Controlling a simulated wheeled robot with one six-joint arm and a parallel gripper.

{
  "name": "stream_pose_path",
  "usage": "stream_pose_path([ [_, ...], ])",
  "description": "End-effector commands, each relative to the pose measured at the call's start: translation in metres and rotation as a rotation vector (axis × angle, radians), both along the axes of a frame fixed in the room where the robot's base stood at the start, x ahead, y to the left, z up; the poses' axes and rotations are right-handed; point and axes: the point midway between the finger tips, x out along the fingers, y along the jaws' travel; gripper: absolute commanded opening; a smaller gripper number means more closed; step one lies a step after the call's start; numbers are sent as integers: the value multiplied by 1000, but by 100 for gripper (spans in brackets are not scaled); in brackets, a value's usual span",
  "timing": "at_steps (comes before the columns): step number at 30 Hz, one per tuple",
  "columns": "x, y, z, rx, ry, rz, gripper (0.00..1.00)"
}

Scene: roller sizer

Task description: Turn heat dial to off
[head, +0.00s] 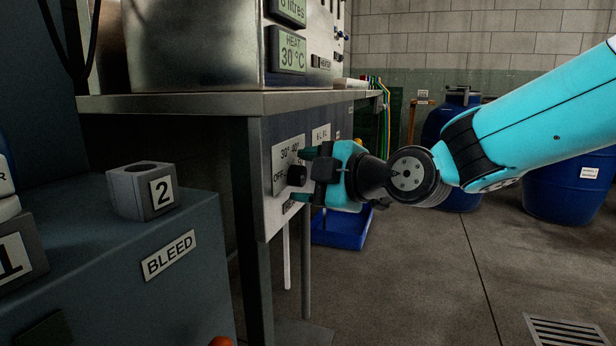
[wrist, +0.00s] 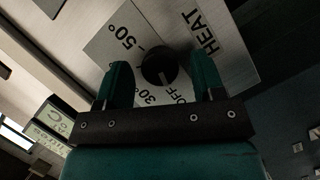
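The heat dial is a round black knob (head: 297,175) on a pale label plate (head: 288,152) on the bench's front panel. In the wrist view the knob (wrist: 159,67) sits among the printed marks 50°, 30° and OFF, beside the word HEAT. A faint pale mark shows on its lower side, but I cannot tell exactly which setting it points to. My gripper (head: 305,176) is open, level with the knob. In the wrist view its two teal fingers (wrist: 163,80) stand on either side of the knob, with gaps between.
A display (head: 288,50) above the bench reads HEAT 30 °C. A cabinet marked BLEED (head: 170,256) with a grey block numbered 2 (head: 143,190) stands at left. A blue tray (head: 342,228) is behind my gripper. Blue drums (head: 570,190) stand at the back right. Open floor lies at right.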

Motion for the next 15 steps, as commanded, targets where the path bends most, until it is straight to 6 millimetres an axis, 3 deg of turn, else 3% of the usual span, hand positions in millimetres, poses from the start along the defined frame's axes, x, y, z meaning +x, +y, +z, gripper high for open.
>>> stream_pose_path([
  [10, -1, -1, 1, 1, 1, 0, 63],
  [15, -12, -17, 6, 1, 0, -4, 63],
])
